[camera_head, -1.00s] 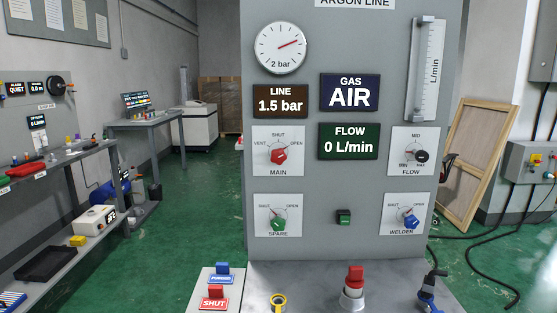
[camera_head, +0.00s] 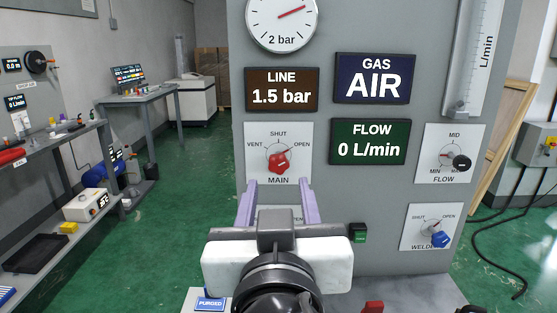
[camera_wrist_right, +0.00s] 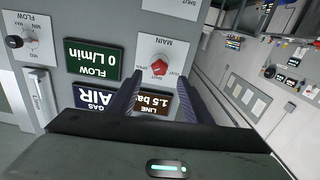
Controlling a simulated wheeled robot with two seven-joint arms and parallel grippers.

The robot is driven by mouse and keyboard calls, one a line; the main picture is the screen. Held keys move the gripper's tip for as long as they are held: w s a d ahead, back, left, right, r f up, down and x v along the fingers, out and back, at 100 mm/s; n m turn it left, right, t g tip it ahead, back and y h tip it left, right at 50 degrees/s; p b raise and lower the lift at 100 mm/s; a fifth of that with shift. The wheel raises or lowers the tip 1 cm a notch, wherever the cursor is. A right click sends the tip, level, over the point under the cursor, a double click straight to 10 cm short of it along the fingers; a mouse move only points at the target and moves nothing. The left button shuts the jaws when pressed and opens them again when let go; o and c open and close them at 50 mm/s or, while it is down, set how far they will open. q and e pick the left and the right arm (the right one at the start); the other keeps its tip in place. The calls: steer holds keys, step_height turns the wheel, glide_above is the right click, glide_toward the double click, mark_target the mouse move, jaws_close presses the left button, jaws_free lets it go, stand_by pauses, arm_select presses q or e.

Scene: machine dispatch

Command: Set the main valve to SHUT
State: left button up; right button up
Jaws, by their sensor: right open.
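The red main valve knob (camera_head: 279,161) sits on a white plate (camera_head: 252,134) marked VENT, SHUT and OPEN. Its pointer mark seems to lean up and right, toward OPEN. My right gripper (camera_head: 279,187) is open, with its two purple fingers pointing at the panel just below the knob, and nothing is between them. In the right wrist view, which looks upside down, the knob (camera_wrist_right: 159,67) shows ahead of the gap between the open fingers (camera_wrist_right: 159,83). I see no contact with the knob. The gripper hides most of the SPARE plate. My left gripper is not in view.
The grey panel (camera_head: 395,28) also carries the LINE display (camera_head: 282,90) at 1.5 bar, the GAS display (camera_head: 375,78) reading AIR, the FLOW display (camera_head: 370,141) at 0 L/min, a black FLOW knob (camera_head: 461,162) and a blue WELDER knob (camera_head: 440,239).

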mark_target(278, 167)
steer(key=w+p, duration=0.2)
steer(key=w, duration=0.6)
steer(key=shift+w+r, duration=0.15)
steer(key=shift+w, duration=0.65)
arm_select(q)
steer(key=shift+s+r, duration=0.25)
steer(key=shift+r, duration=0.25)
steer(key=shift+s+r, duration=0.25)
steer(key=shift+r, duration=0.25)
arm_select(e)
steer(key=c, duration=1.1)
